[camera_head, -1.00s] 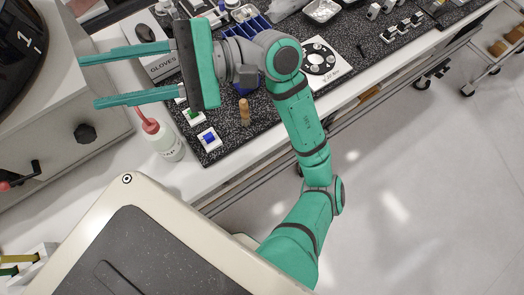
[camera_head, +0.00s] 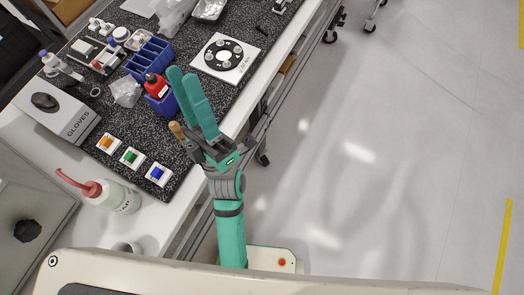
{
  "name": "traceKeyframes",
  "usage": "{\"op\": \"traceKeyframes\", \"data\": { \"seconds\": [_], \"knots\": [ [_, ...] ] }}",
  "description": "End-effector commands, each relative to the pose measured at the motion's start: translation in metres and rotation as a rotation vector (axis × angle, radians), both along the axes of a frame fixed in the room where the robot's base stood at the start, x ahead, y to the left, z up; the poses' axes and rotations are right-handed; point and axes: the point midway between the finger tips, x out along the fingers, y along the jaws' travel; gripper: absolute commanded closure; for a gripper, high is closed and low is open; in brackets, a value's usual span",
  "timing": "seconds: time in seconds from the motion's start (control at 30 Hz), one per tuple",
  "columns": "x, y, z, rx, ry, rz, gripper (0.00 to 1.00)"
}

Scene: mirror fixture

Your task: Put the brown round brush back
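A small tan-brown upright round piece (camera_head: 177,130), which may be the brown round brush, stands near the front edge of the dark speckled mat. Its lower part is hidden behind my gripper. My gripper (camera_head: 184,74) is just right of it, with both green fingers pointing up the picture over the mat. The fingers are apart, and I see nothing held between them. Behind the fingers is a blue holder (camera_head: 160,103) with a red-topped item in it. I cannot tell which place belongs to the brush.
Orange, green and blue blocks on white bases (camera_head: 131,157) lie left of my gripper. A squeeze bottle (camera_head: 112,194) and a gloves box (camera_head: 58,116) stand further left. A white plate with a black disc (camera_head: 224,59) lies to the upper right.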

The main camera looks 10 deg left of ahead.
Motion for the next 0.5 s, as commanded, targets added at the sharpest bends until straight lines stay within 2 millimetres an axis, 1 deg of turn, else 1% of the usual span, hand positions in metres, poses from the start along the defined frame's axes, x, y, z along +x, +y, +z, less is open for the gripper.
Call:
{"op": "traceKeyframes", "data": {
  "seconds": [0.03,0.13,0.27,0.3,0.37,0.4,0.47,0.5],
  "knots": [
    [0.003,-0.008,-0.019,0.030,0.087,0.020,0.63],
    [0.008,-0.025,-0.055,0.101,0.252,0.066,0.63],
    [0.005,-0.045,-0.106,0.199,0.462,0.117,0.63],
    [0.003,-0.052,-0.122,0.231,0.524,0.129,0.63],
    [-0.003,-0.061,-0.145,0.281,0.618,0.147,0.63],
    [-0.008,-0.067,-0.161,0.314,0.678,0.158,0.63],
    [-0.017,-0.076,-0.185,0.366,0.770,0.171,0.63],
    [-0.024,-0.083,-0.201,0.402,0.831,0.178,0.63]
  ]
}}
